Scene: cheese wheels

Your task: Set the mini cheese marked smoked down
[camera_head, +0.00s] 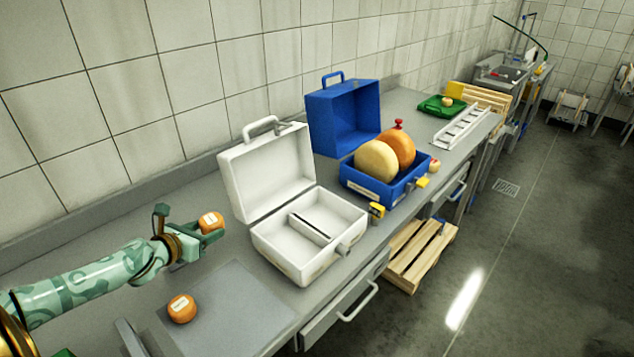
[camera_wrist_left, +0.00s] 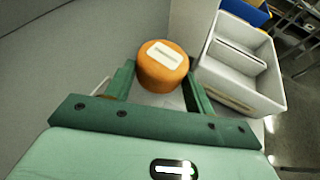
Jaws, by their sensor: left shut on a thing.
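My left gripper (camera_head: 205,229) is shut on an orange mini cheese (camera_head: 210,222) with a white label, left of the open white case (camera_head: 272,236). In the left wrist view the held mini cheese (camera_wrist_left: 163,66) sits between the two green fingers (camera_wrist_left: 160,88), label facing the camera. The label's word is too small to read. I cannot tell how far the cheese is above the counter. A second orange mini cheese (camera_head: 182,308) with a pale label lies on the grey mat (camera_head: 232,308). My right gripper is not in view.
The white case has a divider and looks empty; its wall shows in the wrist view (camera_wrist_left: 228,88). An open blue case (camera_head: 372,188) holds a pale and an orange cheese wheel. A green tray (camera_head: 433,108) and white rack (camera_head: 463,128) stand farther back. Much of the mat is bare.

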